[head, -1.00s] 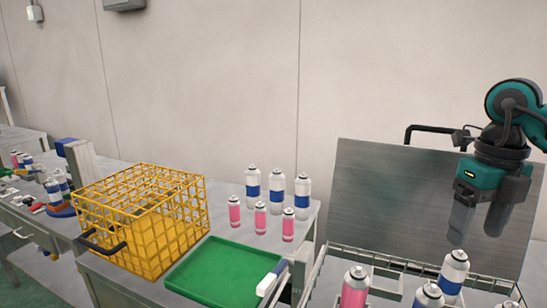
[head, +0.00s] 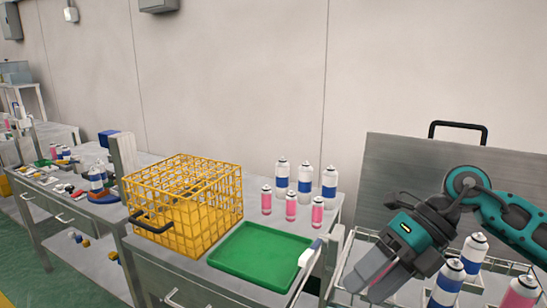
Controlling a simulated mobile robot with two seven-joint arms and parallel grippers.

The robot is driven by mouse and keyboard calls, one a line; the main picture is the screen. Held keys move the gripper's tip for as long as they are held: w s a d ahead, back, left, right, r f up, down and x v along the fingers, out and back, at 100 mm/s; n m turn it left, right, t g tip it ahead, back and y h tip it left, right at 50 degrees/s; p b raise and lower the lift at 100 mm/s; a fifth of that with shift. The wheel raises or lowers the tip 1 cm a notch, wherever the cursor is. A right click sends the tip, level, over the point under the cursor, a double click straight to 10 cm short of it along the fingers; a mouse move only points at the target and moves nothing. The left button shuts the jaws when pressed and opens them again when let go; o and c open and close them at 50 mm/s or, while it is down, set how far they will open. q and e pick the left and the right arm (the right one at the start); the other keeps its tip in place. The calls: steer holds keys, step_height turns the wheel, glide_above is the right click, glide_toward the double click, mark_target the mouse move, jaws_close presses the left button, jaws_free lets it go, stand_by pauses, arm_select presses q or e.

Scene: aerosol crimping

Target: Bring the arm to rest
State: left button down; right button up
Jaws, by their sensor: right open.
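My right gripper (head: 372,276) comes in from the right on its teal and black arm (head: 505,212). It is open and empty, with its two grey fingers pointing down and to the left. It is above the wire-railed cart on the right, left of the white-and-blue cans (head: 449,279) there, and hides part of the cart. My left gripper is not in view.
A yellow wire basket (head: 185,215) and an empty green tray (head: 258,258) sit on the middle table. Behind the tray stand pink cans (head: 290,207) and white-and-blue cans (head: 305,178). A grey upright panel (head: 400,165) backs the cart (head: 350,245). A cluttered bench (head: 60,195) stands at left.

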steer(key=s+a+m+y, duration=0.2)
steer(key=a+m+y, duration=0.1)
steer(key=a+y, duration=0.7)
steer(key=w+d+f+m+t+h, duration=0.1)
steer(key=w+f+m+t+h, duration=0.15)
steer(key=m+t, duration=0.7)
steer(key=w+d+f+m+t+h, duration=0.2)
steer(key=f+m+t, duration=0.2)
steer(key=m+t, duration=0.55)
steer(key=s+d+f+m+g+h, duration=0.1)
steer(key=s+d+f+m+h, duration=0.2)
steer(key=f+m+h, duration=0.2)
steer(key=s+d+f+m+g+h, duration=0.2)
steer(key=f+m, duration=0.6)
steer(key=f, duration=0.4)
steer(key=s+d+h, duration=0.1)
steer(key=s+h, duration=0.1)
steer(key=h, duration=0.1)
steer(key=shift+d+f+g+h, duration=0.2)
steer(key=shift+d+g+h, duration=0.1)
steer(key=shift+d+h, duration=0.05)
steer(key=s+f+g, duration=0.1)
steer(key=s+f, duration=0.1)
steer(key=s+f+m+g+h, duration=0.1)
steer(key=s+f, duration=0.1)
steer(key=s+d+f+m+g, duration=0.1)
steer(key=s+f, duration=0.1)
steer(key=shift+s+d, duration=0.1)
steer(key=shift+c, duration=0.2)
